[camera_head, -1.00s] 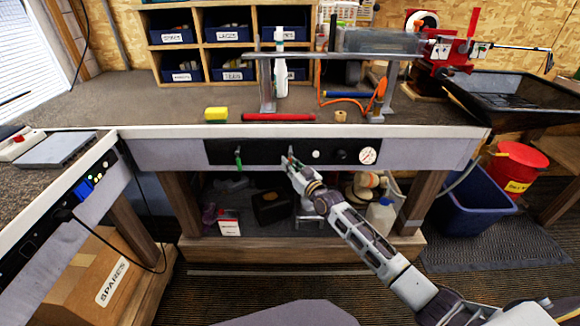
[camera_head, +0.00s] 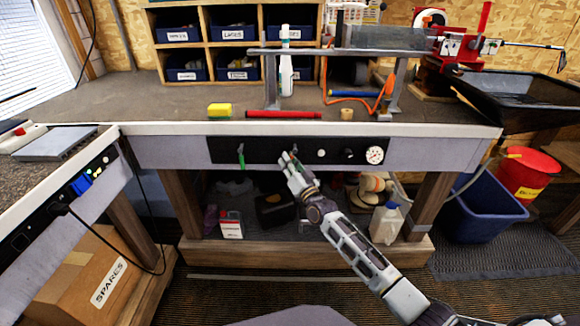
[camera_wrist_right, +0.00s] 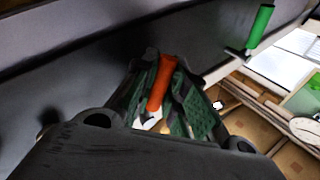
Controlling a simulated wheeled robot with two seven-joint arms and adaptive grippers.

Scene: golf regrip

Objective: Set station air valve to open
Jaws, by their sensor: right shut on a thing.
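A black control panel (camera_head: 222,152) is set in the front of the bench. It has a green lever (camera_head: 241,157) hanging at its left, also seen in the right wrist view (camera_wrist_right: 261,25). To its right is an orange lever handle (camera_wrist_right: 161,84). My right gripper (camera_head: 287,158) is at the panel, right of the green lever. In the right wrist view its fingers (camera_wrist_right: 163,98) are shut around the orange handle. The gripper mostly hides this handle in the head view. I cannot read which lever is labelled station air. My left gripper is not in view.
A pressure gauge (camera_head: 375,155) and small knobs are to the right on the panel. The bench top (camera_head: 160,100) above carries a red tube (camera_head: 284,114) and a yellow sponge (camera_head: 220,110). Below is a shelf with a white jug (camera_head: 386,224). A blue bin (camera_head: 484,205) stands at the right.

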